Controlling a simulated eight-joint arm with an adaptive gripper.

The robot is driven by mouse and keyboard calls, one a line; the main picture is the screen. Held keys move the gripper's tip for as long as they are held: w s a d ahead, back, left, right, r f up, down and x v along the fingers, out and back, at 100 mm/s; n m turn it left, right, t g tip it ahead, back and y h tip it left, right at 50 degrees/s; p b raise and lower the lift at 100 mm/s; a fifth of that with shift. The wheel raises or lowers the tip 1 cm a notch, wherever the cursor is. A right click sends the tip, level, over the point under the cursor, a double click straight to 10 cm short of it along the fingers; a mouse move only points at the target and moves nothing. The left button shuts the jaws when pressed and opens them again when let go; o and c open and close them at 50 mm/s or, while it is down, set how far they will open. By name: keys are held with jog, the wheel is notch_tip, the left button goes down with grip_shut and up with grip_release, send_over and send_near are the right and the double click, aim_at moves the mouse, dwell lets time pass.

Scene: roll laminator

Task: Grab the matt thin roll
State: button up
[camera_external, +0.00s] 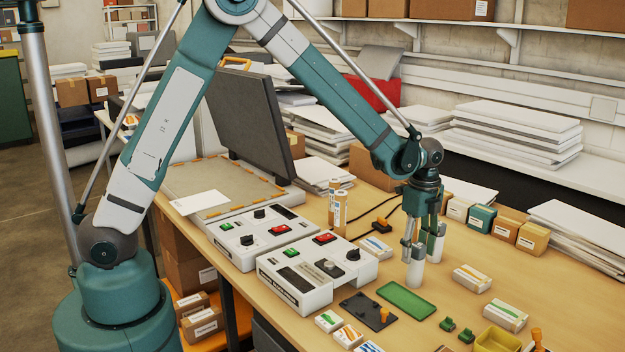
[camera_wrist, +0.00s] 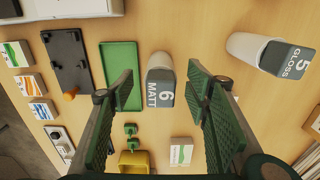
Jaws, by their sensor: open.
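The matt roll (camera_wrist: 160,75) is a white cylinder with a grey label end reading "MATT 6". In the wrist view it lies between the two fingers of my gripper (camera_wrist: 160,88), with gaps visible on both sides. My gripper (camera_external: 421,238) is open and points down over the table. In the external view a white roll (camera_external: 415,273) shows just below the fingers. The gloss roll (camera_wrist: 265,52), labelled "GLOSS 5", stands to the right in the wrist view, outside the fingers. Whether the fingers reach down beside the matt roll is hard to tell.
A green tray (camera_external: 406,299) and a black plate (camera_external: 367,311) with an orange knob lie close by. Two control boxes (camera_external: 312,272) stand to the left. Small boxes, green clips and a yellow bin (camera_external: 497,340) are at the front. Cartons line the back right.

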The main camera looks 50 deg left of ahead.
aim_at(416, 263)
jog(key=shift+d+f, duration=0.2)
jog(key=shift+f, duration=2.3)
jog(key=shift+c, duration=0.7)
jog(key=c, duration=0.9)
